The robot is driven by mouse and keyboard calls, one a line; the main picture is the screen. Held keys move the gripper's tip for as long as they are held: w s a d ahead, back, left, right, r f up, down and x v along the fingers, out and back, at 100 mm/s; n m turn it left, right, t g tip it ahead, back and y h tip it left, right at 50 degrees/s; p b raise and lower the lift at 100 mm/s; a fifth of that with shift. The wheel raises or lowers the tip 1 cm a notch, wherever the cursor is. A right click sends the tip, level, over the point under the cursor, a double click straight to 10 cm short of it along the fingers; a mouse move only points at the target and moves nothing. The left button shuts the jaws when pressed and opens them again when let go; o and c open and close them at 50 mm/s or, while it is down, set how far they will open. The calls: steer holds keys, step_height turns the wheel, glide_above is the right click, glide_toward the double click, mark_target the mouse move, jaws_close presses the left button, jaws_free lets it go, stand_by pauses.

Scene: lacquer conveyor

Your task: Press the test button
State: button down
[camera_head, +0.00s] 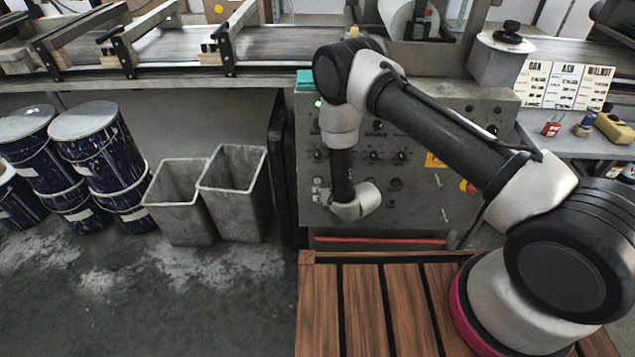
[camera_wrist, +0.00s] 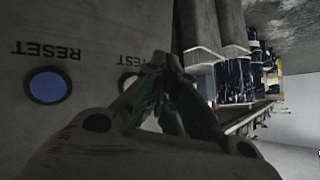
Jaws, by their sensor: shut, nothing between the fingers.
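The grey control panel (camera_head: 410,112) stands upright ahead of my arm, with several knobs and lights on its face. In the wrist view the panel face (camera_wrist: 95,22) fills the left side, with its labels upside down. The test button (camera_wrist: 125,82) is below the word TEST there, partly hidden behind my gripper. My gripper (camera_wrist: 166,62) is shut and empty, its fingertips just right of the test button; I cannot tell whether they touch the panel. In the head view my gripper (camera_head: 320,193) is small, near the panel's left edge.
A blue reset button (camera_wrist: 47,86) is left of the test button in the wrist view. Two grey bins (camera_head: 238,195) and several dark blue drums (camera_head: 98,150) stand left of the panel. A wooden slatted platform (camera_head: 362,310) lies in front. Open floor is at lower left.

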steer(key=shift+s+r, duration=0.15)
steer(key=shift+s, duration=0.7)
steer(key=shift+s+r, duration=0.15)
steer(key=shift+s, duration=0.65)
steer(key=s+d+f+n+g+h, duration=0.2)
steer(key=s+d+f+g+h, duration=0.35)
steer(key=s+d, duration=0.45)
steer(key=s+d+r+m+g+h, duration=0.15)
steer(key=d+r, duration=0.35)
steer(key=r, duration=0.7)
steer(key=s+d+r+g, duration=0.2)
steer(key=s+d+r, duration=0.15)
steer(key=r, duration=0.85)
steer(key=s+d+r+g+h, duration=0.15)
steer(key=d+r, duration=0.35)
steer(key=r, duration=0.7)
steer(key=s+d+r+m+t, duration=0.1)
steer(key=s+d+r, duration=0.3)
steer(key=r, duration=0.4)
steer(key=s+d+r+m+t+y, duration=0.1)
steer(key=s+d+r+m+t, duration=0.1)
steer(key=r, duration=0.6)
steer(key=s+d+r+m+t, duration=0.1)
steer(key=s+d+r+t, duration=0.2)
steer(key=s+d+r, duration=0.3)
step_height(320, 180, up, 2)
steer(key=shift+d+r+t, duration=0.1)
steer(key=shift+d+t, duration=0.25)
steer(key=shift+d, duration=0.05)
